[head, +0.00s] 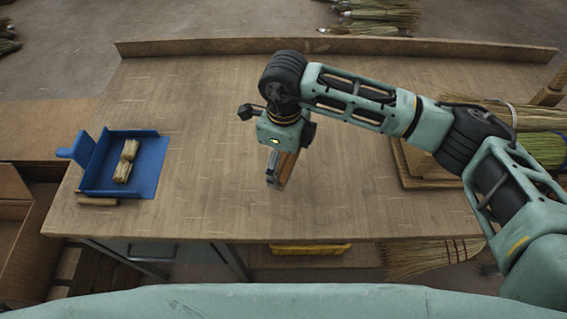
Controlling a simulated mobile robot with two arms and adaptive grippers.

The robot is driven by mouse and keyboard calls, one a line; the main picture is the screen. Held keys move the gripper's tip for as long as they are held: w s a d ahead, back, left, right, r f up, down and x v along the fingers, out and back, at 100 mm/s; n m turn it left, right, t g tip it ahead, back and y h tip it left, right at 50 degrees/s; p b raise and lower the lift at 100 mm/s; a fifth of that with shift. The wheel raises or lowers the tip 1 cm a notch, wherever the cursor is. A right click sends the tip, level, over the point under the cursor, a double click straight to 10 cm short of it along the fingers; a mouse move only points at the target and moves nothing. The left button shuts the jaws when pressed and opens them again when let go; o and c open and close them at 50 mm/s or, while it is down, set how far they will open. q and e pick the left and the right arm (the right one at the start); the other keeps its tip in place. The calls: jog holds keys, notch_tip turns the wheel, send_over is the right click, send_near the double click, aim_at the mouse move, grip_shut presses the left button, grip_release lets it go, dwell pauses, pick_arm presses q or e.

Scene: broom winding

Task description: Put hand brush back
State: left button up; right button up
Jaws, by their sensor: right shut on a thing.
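My right gripper (273,168) points down over the middle of the table and is shut on a narrow brown, wooden-looking piece (287,166). This piece looks like the hand brush, but the gripper hides part of it and I see no bristles. I cannot tell whether its lower end touches the table. A blue dustpan (149,178) lies at the table's left end, well apart from the gripper. My left gripper is out of view.
The wooden table (220,215) is bare between dustpan and gripper. A small wooden block (97,201) lies at the dustpan's front edge. A raised ledge (200,46) runs along the back. Straw bundles (540,117) and wooden boards (412,180) are at the right.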

aim_at(283, 168)
jog(key=shift+w+a+f, duration=0.2)
jog(key=shift+w+f, duration=0.1)
notch_tip(283, 168, down, 3)
jog(key=shift+s+p, duration=0.1)
jog(key=shift+p, duration=0.55)
jog(key=shift+f, duration=0.35)
jog(key=shift+f, duration=0.15)
jog(key=shift+f+b, duration=0.1)
jog(key=shift+b, duration=0.2)
jog(key=o, duration=0.8)
jog(key=shift+o, duration=0.2)
